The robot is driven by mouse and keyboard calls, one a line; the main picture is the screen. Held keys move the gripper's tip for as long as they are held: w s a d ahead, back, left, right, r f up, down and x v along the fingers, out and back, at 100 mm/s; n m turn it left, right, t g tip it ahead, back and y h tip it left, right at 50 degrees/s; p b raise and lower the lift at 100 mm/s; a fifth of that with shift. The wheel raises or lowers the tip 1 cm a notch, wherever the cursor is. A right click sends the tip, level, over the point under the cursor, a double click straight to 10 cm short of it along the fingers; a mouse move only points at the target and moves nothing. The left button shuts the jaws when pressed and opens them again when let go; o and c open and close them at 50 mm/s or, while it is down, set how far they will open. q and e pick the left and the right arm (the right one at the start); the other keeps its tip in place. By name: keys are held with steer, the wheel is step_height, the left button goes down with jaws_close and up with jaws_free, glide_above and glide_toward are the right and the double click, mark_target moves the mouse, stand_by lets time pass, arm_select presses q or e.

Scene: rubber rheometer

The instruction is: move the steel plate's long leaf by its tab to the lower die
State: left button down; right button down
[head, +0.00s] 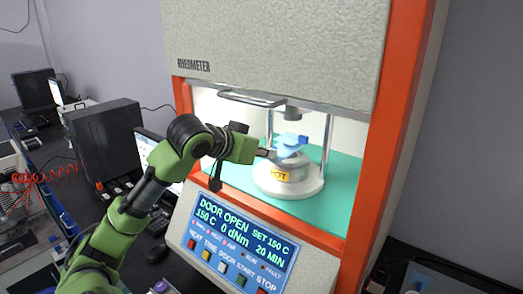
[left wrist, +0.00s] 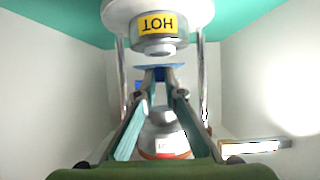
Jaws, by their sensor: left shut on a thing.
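My left gripper (head: 268,153) reaches into the open chamber of the rheometer. It is shut on a thin blue leaf (head: 290,141), which I take to be the long leaf. The leaf is just above or at the top of the lower die (head: 284,172), a pale round block with a yellow HOT label; I cannot tell whether they touch. In the left wrist view the picture is upside down: the blue leaf (left wrist: 158,66) is at the fingertips (left wrist: 160,75), close to the face of the lower die (left wrist: 166,45). My right gripper is not in view.
The upper die (head: 292,113) hangs above the leaf, between two steel posts (head: 327,140). A bar handle (head: 262,99) crosses the top of the opening. The orange frame (head: 375,140) bounds the chamber at right. The control panel (head: 238,244) reads DOOR OPEN.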

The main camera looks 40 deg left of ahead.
arm_select(q)
steer(key=shift+w+f+b, duration=0.15)
steer(key=shift+f+b, duration=0.3)
steer(key=shift+f, duration=0.25)
steer(key=shift+w+f+b, duration=0.15)
steer(key=shift+f+b, duration=0.3)
steer(key=shift+f, duration=0.2)
steer(key=c, duration=2.1)
jaws_free()
